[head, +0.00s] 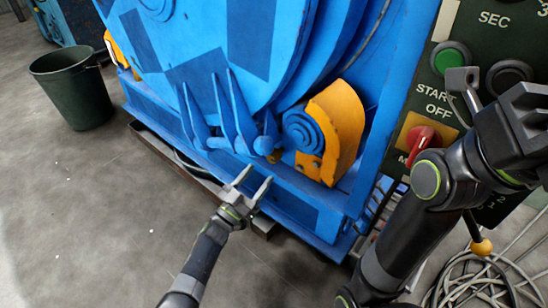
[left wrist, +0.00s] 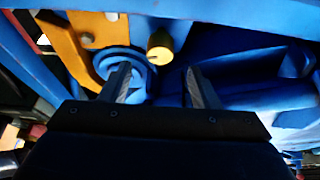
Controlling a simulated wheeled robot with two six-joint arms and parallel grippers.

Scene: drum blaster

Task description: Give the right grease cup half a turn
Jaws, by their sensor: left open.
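A small yellow cap, which looks like the right grease cup (head: 275,156), sits low on the blue machine, just left of the orange bracket. In the left wrist view the yellow cup (left wrist: 159,46) points toward the camera, beyond and roughly between the fingertips. My left gripper (head: 252,180) is open and empty, in front of and below the cup, apart from it. Its two fingers also show in the left wrist view (left wrist: 157,72). My right gripper (head: 466,86) is at the upper right, before the control panel; its jaw opening is not clear.
The orange bracket (head: 338,130) and a blue round bearing (head: 302,131) stand right of the cup. Blue fins (head: 228,112) rise to its left. The control panel (head: 432,103) has a red switch. A dark bin (head: 73,88) stands left; floor in front is clear. Cables (head: 480,280) lie lower right.

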